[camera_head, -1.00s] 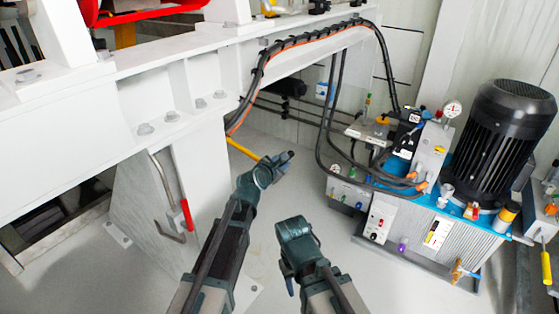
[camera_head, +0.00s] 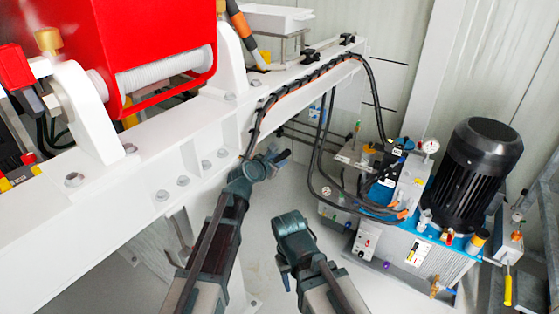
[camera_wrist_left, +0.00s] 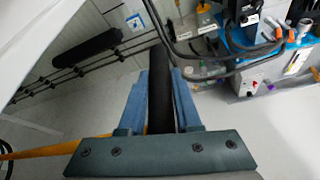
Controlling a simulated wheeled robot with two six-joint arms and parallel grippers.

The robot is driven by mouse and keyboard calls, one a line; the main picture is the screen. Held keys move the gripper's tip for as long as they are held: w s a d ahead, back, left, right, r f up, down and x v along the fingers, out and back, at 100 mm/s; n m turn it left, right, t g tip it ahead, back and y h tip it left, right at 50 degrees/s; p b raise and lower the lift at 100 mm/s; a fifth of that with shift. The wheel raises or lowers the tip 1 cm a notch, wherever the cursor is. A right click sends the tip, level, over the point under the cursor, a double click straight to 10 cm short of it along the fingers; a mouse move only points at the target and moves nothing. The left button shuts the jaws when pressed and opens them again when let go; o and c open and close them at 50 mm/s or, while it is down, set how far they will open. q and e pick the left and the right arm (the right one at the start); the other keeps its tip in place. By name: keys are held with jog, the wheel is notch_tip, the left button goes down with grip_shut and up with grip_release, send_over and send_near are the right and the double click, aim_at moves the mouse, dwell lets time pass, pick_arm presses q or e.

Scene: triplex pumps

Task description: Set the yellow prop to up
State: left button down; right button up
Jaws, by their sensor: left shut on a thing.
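In the left wrist view the yellow prop (camera_wrist_left: 40,151) shows as a yellow bar at the lower left, running behind my gripper's base. A black grip (camera_wrist_left: 159,60) stands between the two blue fingers of my left gripper (camera_wrist_left: 160,85), which is shut on it. The join between bar and grip is hidden. In the head view my left gripper (camera_head: 281,157) is just below the white beam's lower edge, and I cannot make out the yellow bar there. My right gripper (camera_head: 292,226) hangs lower and to the right, apart from everything; its fingers do not show clearly.
The white beam (camera_head: 130,180) runs diagonally above my left arm, with black and orange cables (camera_head: 300,80) along it. A red housing (camera_head: 160,45) stands on it. The pump unit with its black motor (camera_head: 475,170) is at the right. Grey floor (camera_head: 265,205) is clear between.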

pick_arm(q)
jog(key=shift+w+r+p, duration=0.15)
jog(key=shift+r+p, duration=0.15)
jog(key=shift+r, duration=0.15)
jog(key=shift+a+r, duration=0.1)
jog(key=c, duration=0.6)
grip_release()
jog(key=p+v, duration=0.5)
jog(key=v, duration=0.9)
